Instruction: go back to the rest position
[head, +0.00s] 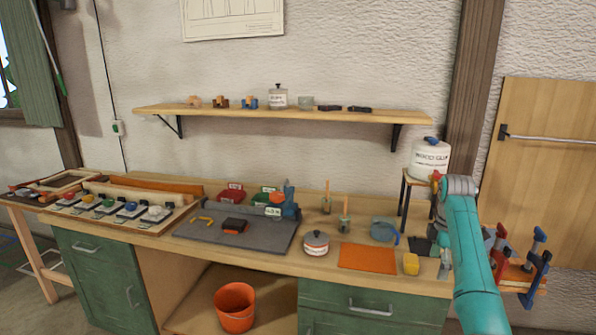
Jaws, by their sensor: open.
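My teal arm (468,250) rises at the right of the head view, in front of the bench's right end. My gripper (443,258) shows small and partly hidden beside the arm, near the right end of the worktop. It is open, and I see nothing held in it. Its exact height above the worktop is hard to tell.
A wood glue container (430,160) stands on a small stand. Clamps (536,268) are at the right. A shelf (350,115) hangs above.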

